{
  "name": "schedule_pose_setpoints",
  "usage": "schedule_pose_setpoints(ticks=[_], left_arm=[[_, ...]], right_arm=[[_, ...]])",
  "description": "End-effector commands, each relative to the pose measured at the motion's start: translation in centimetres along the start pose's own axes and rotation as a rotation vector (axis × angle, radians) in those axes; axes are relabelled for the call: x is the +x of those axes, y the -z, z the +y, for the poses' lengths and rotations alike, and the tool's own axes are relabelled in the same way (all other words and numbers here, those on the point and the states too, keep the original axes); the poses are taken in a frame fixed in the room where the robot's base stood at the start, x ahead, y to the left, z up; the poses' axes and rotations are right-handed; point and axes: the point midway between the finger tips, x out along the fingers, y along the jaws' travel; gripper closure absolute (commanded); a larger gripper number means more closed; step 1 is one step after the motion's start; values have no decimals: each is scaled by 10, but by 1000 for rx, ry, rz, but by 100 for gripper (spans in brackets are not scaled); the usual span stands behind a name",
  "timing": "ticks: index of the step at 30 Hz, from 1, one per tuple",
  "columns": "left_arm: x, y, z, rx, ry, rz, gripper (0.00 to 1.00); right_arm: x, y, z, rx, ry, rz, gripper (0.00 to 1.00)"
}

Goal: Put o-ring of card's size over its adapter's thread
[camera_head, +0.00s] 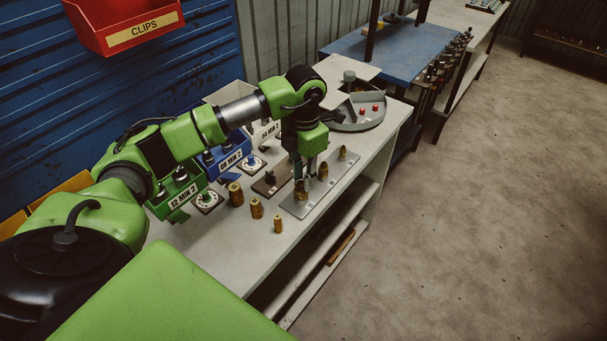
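A grey metal plate (322,190) lies near the bench's front edge. Brass adapters stand upright on it: a near one (300,191), a middle one (323,171) and a far one (342,153). My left gripper (305,175) points down over the plate, close to the near and middle adapters. Its fingers are too small to show whether they are apart or hold an o-ring. Small square pads with posts stand before the bins, one by the green bin (207,201) and one by the blue bin (251,163). I cannot make out a size card or any o-ring. My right gripper is out of view.
Labelled bins line the wall: green (183,193), blue (230,157) and pale grey (265,132). Loose brass fittings (257,208) and a dark block (270,183) stand on the bench. A round grey tray (352,121) with red pieces is at the far end. A red bin (125,25) hangs above.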

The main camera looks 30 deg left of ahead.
Motion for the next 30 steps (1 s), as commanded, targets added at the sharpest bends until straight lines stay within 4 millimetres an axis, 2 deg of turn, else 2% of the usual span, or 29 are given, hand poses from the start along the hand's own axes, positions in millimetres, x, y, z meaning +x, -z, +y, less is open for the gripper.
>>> schedule_pose_setpoints(ticks=[4, 7, 19, 23, 30], left_arm=[[4, 0, 0, 0, 0, 1, 82], [4, 0, 0, 0, 0, 1, 57], [-1, 0, 0, 0, 0, -1, 57], [-18, -1, 1, 0, -1, -4, 57], [-69, -2, 1, 0, -1, -4, 57]], right_arm=[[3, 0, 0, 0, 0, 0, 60], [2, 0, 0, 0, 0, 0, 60], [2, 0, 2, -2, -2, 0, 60], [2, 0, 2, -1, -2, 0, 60], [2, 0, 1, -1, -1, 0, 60]])
